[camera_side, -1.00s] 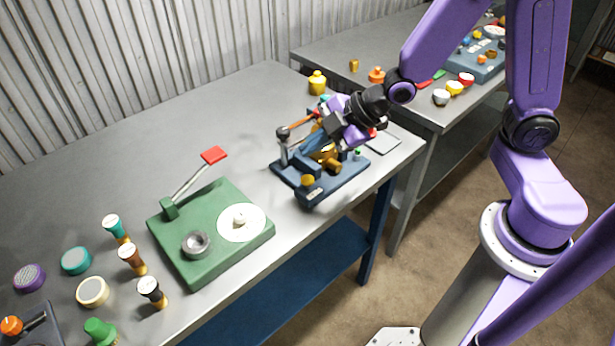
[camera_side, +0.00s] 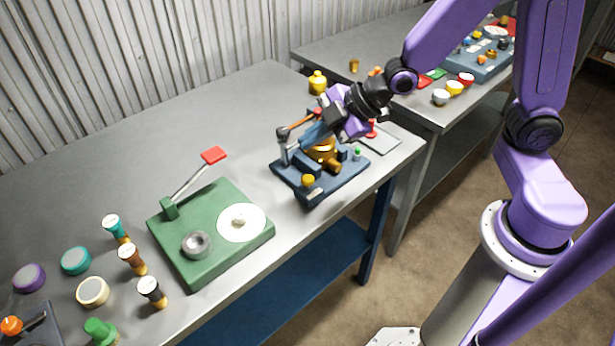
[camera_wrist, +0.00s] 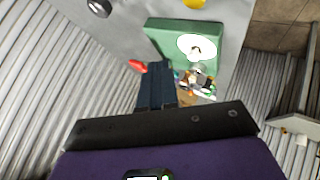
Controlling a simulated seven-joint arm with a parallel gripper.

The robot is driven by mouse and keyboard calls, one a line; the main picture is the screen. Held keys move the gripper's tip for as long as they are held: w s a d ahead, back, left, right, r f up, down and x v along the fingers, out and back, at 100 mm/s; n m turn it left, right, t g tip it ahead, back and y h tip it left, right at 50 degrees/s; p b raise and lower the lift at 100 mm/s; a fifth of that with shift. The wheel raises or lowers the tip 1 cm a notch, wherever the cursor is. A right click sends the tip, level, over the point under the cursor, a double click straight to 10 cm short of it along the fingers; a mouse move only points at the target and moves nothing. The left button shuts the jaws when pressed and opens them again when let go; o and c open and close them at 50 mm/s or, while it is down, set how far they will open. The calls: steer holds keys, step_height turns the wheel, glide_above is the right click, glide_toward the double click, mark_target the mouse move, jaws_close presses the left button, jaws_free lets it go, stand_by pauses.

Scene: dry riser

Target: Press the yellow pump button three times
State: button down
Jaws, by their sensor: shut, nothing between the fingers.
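A blue base (camera_side: 335,187) carries a brass pump-like body (camera_side: 323,152), a lever with an orange-red rod (camera_side: 301,125) and a round yellow button (camera_side: 308,181) on its front corner. I cannot be sure this is the pump button. My gripper (camera_side: 309,138) is shut and empty, its blue fingers slanting down-left above the brass body, beside the lever. It is apart from the yellow button.
A green board (camera_side: 178,274) with a red-tipped lever (camera_side: 213,156) stands to the left. A yellow bottle-like object (camera_side: 317,83) stands behind the fixture. Several knobs and discs lie at the lower left. The table between the green board and the wall is clear.

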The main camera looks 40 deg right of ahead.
mark_target(312, 179)
steer(key=shift+r, duration=0.95)
steer(key=shift+f, duration=4.4)
steer(key=shift+f, duration=0.2)
steer(key=shift+d+f, duration=0.1)
steer(key=shift+f, duration=0.15)
steer(key=shift+f, duration=0.8)
steer(key=shift+r, duration=1.25)
